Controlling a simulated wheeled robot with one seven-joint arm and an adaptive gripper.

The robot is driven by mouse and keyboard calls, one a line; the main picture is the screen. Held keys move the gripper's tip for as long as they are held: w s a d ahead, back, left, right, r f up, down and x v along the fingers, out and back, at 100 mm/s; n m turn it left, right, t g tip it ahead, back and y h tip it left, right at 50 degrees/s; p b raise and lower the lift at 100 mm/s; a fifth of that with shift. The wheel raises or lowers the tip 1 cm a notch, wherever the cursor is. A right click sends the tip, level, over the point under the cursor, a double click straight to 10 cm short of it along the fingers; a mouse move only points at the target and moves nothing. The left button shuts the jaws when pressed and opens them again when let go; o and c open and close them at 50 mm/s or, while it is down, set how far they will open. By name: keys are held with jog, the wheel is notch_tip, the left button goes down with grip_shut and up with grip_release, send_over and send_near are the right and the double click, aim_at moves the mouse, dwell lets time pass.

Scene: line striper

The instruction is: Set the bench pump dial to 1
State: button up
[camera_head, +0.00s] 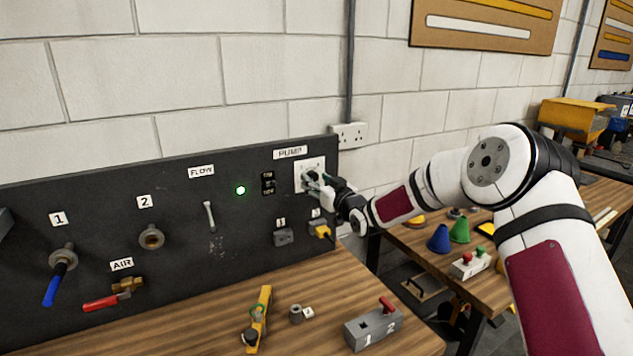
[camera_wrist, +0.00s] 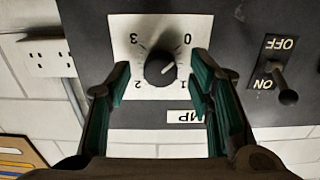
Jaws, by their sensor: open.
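The pump dial is a black round knob (camera_wrist: 160,68) on a white plate (camera_wrist: 147,28) numbered 0 to 3. The wrist view shows it upside down. Its white pointer mark faces right, on the side of the 0 and the 1; the exact setting is hard to read. My gripper (camera_wrist: 160,82) is open, its green-padded fingers on either side of the knob with gaps visible. In the head view my gripper (camera_head: 322,184) is at the pump plate (camera_head: 301,174) below the PUMP label (camera_head: 290,152) and hides most of the knob.
An ON/OFF toggle switch (camera_wrist: 283,85) is beside the plate; a green lamp (camera_head: 240,190) glows on the dark panel (camera_head: 180,240). A wall socket (camera_head: 349,135) is close by. A yellow plug (camera_head: 320,231) is below. The bench (camera_head: 220,315) holds a grey switch box (camera_head: 373,328).

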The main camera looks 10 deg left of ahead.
jog(key=shift+w+a, duration=0.25)
jog(key=shift+c, duration=0.4)
grip_shut()
jog(key=shift+m, duration=0.3)
